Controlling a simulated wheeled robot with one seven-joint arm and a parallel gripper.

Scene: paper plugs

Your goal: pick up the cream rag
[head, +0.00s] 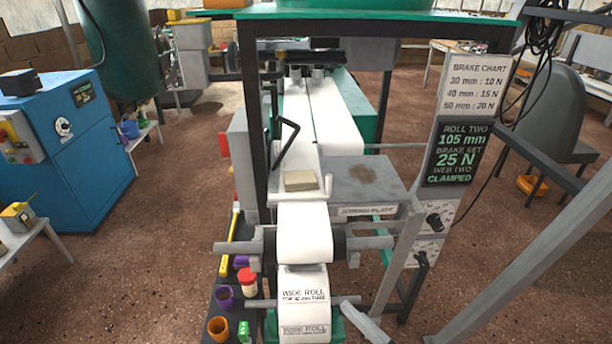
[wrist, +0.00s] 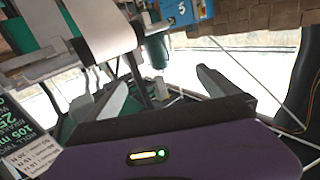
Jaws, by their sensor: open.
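A small cream folded piece, which looks like the cream rag (head: 300,180), lies on the machine in the head view, at the near end of the white paper web. It sits just left of the grey splicing plate (head: 365,180). I cannot make out the rag in the wrist view. My gripper cannot be made out in the head view, so its distance from the rag is unclear.
A dark frame with a green top (head: 340,13) stands over the web. A brake sign (head: 458,152) hangs at the right. Below left, a dark shelf holds a purple cup (head: 224,296), an orange cup (head: 218,329) and a red-and-cream jar (head: 247,281). A blue cabinet (head: 65,140) stands left.

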